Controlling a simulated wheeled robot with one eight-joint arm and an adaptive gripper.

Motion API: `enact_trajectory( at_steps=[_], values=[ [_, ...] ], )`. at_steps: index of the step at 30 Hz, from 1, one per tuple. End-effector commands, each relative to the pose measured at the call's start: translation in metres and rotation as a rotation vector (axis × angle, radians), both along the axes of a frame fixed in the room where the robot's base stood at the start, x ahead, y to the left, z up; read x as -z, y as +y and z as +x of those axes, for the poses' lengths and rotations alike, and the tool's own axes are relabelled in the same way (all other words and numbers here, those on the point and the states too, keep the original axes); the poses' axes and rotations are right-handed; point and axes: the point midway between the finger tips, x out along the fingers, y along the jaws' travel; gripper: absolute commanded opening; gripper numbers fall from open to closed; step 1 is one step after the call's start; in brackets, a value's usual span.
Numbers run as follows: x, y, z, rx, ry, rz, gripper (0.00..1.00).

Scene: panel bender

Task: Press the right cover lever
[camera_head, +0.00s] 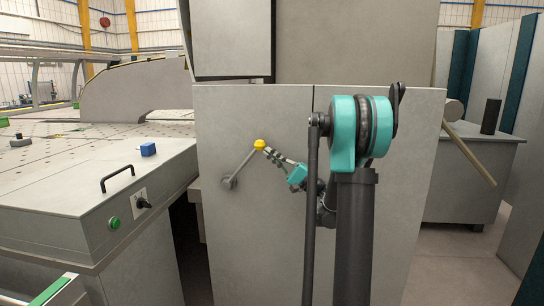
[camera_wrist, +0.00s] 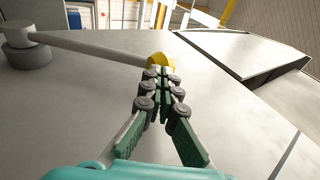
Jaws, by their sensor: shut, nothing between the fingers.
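The cover lever (camera_head: 243,164) is a grey rod on the grey cabinet front. It slants up to the right from a round pivot (camera_head: 229,183) to a yellow knob (camera_head: 259,145). In the wrist view the lever (camera_wrist: 95,44) runs from the pivot at the upper left to the yellow knob (camera_wrist: 161,61). My gripper (camera_head: 267,152) is shut and empty, with its fingertips at the knob's lower right. In the wrist view my gripper (camera_wrist: 160,74) overlaps the knob's near edge; the tips look touching or nearly so, but I cannot tell which.
The cabinet front (camera_head: 225,250) fills the middle behind my arm. A perforated worktable (camera_head: 85,185) stands at left, with a black handle (camera_head: 118,178), a green button (camera_head: 114,222) and a blue block (camera_head: 148,149). A grey cabinet (camera_head: 465,190) with a slanted tan bar (camera_head: 472,152) stands at right.

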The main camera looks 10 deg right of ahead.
Motion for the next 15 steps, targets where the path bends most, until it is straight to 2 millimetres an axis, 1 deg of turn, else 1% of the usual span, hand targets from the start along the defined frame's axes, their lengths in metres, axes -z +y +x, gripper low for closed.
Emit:
enact_trajectory(
  at_steps=[5,8,11,15],
  values=[
    [-0.004,0.003,0.000,0.000,0.007,-0.020,0.00],
    [-0.010,0.007,0.002,0.000,0.016,-0.049,0.00],
    [-0.019,0.014,0.004,0.000,0.032,-0.096,0.00],
    [-0.034,0.030,0.008,-0.002,0.061,-0.188,0.00]
  ],
)
